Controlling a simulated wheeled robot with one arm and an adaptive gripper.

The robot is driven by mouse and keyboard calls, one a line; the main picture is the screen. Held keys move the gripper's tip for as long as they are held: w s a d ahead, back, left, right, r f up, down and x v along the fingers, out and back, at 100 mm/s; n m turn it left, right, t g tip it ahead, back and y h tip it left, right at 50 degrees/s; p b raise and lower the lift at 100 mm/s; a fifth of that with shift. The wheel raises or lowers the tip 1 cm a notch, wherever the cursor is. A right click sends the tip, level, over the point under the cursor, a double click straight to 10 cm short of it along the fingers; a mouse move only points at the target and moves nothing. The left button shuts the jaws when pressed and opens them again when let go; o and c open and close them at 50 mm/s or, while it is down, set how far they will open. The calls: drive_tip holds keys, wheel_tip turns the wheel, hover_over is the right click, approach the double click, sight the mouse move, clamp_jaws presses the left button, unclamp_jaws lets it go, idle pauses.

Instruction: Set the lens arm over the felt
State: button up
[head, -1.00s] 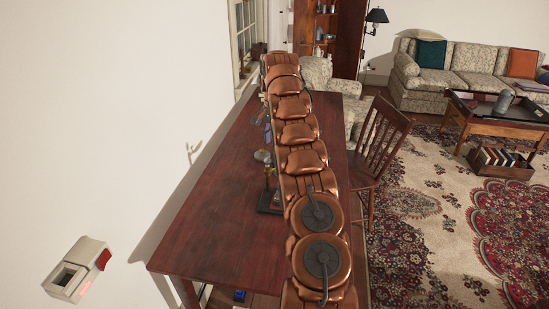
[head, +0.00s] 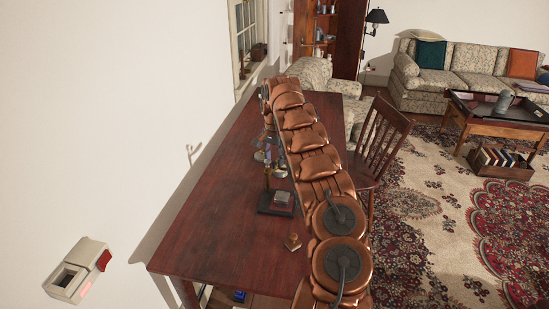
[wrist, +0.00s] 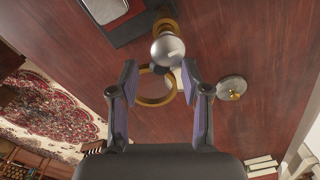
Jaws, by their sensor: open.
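The lens arm shows in the wrist view as a brass ring (wrist: 141,98) with a silver ball (wrist: 168,50) above it in the picture. In the head view its brass post (head: 267,180) rises from a dark stand base (head: 265,209). A grey pad, seemingly the felt (head: 283,198), lies on that base; it shows at the top of the wrist view (wrist: 130,28). The ring appears off to one side of the pad. My gripper (wrist: 159,72) is open, its fingers on either side of the ring. I cannot tell whether they touch it.
A silver disc with a brass knob (wrist: 231,89) is right of my gripper in the wrist view. A small brass-coloured block (head: 293,242) sits nearer on the red-brown table (head: 215,235). A wooden chair (head: 382,138) stands at the table's right side.

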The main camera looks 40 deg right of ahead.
clamp_jaws()
idle(0.5)
